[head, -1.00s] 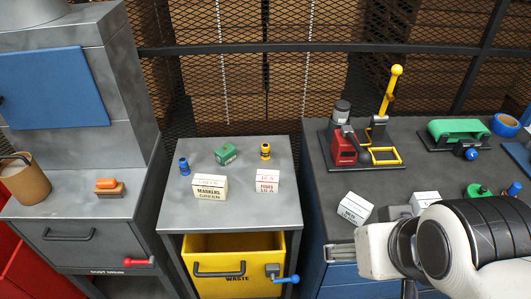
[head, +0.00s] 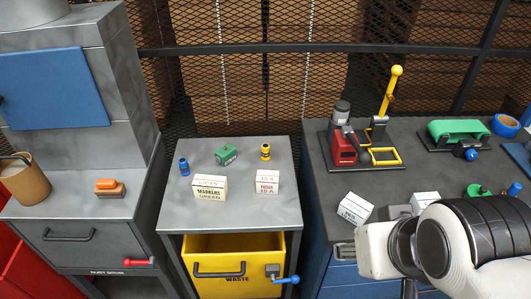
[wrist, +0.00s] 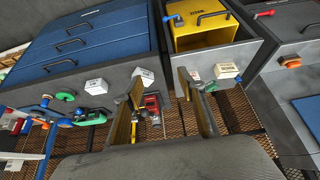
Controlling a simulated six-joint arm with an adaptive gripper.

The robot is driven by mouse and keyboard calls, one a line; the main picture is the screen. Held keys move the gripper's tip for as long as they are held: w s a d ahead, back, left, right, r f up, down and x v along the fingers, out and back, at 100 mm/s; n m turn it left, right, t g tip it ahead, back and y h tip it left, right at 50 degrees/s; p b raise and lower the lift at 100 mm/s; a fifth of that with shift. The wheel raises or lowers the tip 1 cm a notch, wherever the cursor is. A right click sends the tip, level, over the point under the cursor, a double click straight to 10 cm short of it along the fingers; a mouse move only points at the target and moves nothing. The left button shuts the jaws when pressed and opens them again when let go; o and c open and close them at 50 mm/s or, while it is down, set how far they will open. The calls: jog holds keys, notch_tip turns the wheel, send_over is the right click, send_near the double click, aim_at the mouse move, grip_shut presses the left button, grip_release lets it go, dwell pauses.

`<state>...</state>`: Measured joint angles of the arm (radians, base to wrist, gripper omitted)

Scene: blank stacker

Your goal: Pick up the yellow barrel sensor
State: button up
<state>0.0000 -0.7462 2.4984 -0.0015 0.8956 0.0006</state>
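The yellow barrel sensor (head: 265,151) is a small yellow cylinder with black bands. It stands upright near the back right of the grey cart top (head: 232,168), behind a white box with red print (head: 267,181). I cannot make the sensor out in the wrist view; the right-hand finger covers part of that area. My gripper (wrist: 158,88) shows in the wrist view with its two fingers wide apart and nothing held between them. In the head view my arm is at the bottom right, over the dark bench, and its fingertips are not visible.
A blue sensor (head: 184,167), a green block (head: 226,153) and a marker box (head: 209,187) share the cart top. A red press with a yellow lever (head: 344,146) stands on the bench at right. Wire mesh (head: 228,90) rises behind. The yellow waste drawer (head: 235,270) is below.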

jog(key=w+d+f+n+t, duration=0.1)
jog(key=w+t, duration=0.1)
jog(key=w, duration=1.4)
jog(key=w+f+n+t, duration=0.1)
jog(key=w+f+t, duration=0.1)
jog(key=w, duration=1.5)
jog(key=w+a+f+n+t+y, duration=0.2)
jog(key=w+a+f, duration=0.2)
jog(key=w+f, duration=0.5)
jog(key=n+y, duration=0.1)
jog(key=y, duration=0.3)
send_near(266, 152)
jog(key=w, duration=0.3)
jog(key=shift+w+r+t, duration=0.1)
jog(key=shift+r+t, duration=0.2)
jog(key=shift+r, duration=0.1)
jog(key=shift+a+f, duration=0.3)
jog(key=shift+f, duration=0.05)
jog(key=shift+w, duration=0.1)
jog(key=shift+x, duration=1.25)
